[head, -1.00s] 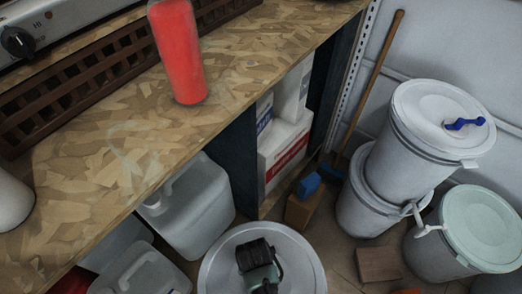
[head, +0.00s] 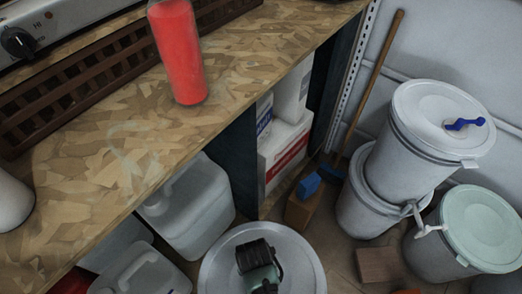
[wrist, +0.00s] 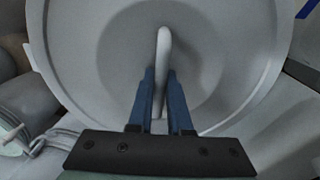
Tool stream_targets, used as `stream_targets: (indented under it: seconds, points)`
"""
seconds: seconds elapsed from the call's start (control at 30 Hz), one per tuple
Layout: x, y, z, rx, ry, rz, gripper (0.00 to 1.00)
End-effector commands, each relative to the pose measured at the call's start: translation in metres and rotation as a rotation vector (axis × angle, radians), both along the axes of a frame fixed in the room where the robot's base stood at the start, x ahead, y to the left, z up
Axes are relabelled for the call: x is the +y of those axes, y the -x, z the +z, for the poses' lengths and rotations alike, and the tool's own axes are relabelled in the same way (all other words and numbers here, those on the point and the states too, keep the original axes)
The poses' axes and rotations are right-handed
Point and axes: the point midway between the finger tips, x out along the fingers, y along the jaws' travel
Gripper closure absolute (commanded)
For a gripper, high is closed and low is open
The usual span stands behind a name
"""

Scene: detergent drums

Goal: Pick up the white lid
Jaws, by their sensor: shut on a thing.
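The white lid (wrist: 110,50) fills most of the wrist view. It is round, with a raised rim, a sunken middle and a narrow upright white handle (wrist: 163,55). My gripper (wrist: 160,75) has a black base and two blue fingers. The fingers are shut on the handle, one on each side. The base hides the near part of the lid. I cannot tell from the wrist view whether the lid is lifted off its drum.
At the right, a white drum (head: 420,140) with a small blue thing (head: 465,124) on top stands stacked on another. Beside it is a drum with a pale green lid (head: 485,225). A workbench (head: 120,150) carries a red cylinder (head: 178,50). White jugs (head: 190,210) stand below.

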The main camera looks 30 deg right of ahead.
Motion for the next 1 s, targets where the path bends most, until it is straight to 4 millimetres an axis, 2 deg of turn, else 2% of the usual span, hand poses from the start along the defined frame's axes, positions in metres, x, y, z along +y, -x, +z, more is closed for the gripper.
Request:
stream_targets:
  seconds: [0.6, 0.73, 1.0]
  points:
    - [0.000, -0.001, 0.004, -0.003, 0.000, 0.000, 1.00]
    - [0.000, -0.001, 0.022, -0.003, 0.001, 0.000, 1.00]
    - [0.000, -0.001, 0.077, -0.003, 0.001, 0.000, 1.00]
